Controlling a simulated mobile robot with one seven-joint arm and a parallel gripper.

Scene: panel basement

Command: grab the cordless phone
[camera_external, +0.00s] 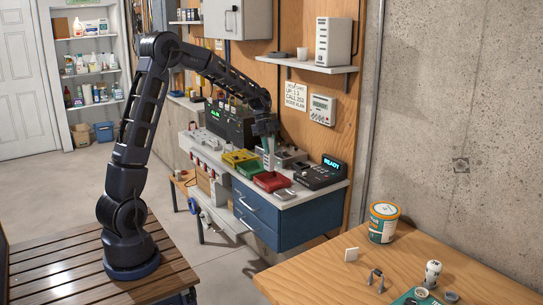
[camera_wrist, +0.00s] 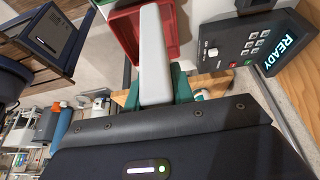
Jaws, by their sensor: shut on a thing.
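A long, pale grey handset-shaped thing (camera_wrist: 153,55), which looks like the cordless phone, stands out between the teal fingers of my gripper (camera_wrist: 156,92) in the wrist view. The fingers are shut on its near end, and its far end reaches over the red bin. Its buttons and face do not show. In the external view my gripper (camera_external: 268,150) points down above the workbench (camera_external: 300,203), just behind the red bin (camera_external: 271,182). The phone is too small there to make out clearly.
A dark keypad device with a READY display (camera_external: 322,173) stands right of the red bin; it also shows in the wrist view (camera_wrist: 254,45). Yellow and green bins (camera_external: 241,158) are to the left. The wooden wall with a shelf (camera_external: 310,63) rises close behind the bench.

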